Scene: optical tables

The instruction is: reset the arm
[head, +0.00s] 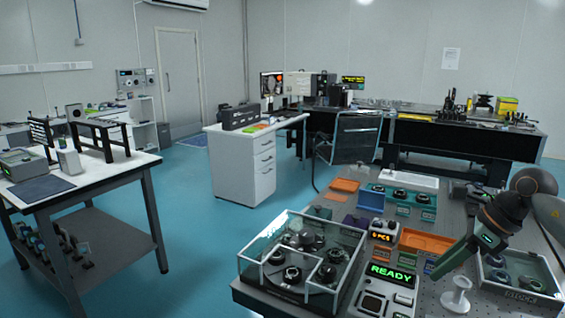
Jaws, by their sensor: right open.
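My right arm comes in from the right edge, over the perforated optical table (335,190). Its dark gripper (437,276) points down and to the left, above the right part of the table. It is open, with nothing visible held in it, though the fingertips are small and hard to make out. A white spool-shaped stand (457,296) is just right of and below the gripper tip in the picture. My left gripper is not in view.
A clear-walled case (247,262) with round black parts stands front left on the table. A green READY display (390,275) and an orange tray (427,242) are left of the gripper. A clear-walled bin (548,276) is at right. Open floor (190,215) lies left.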

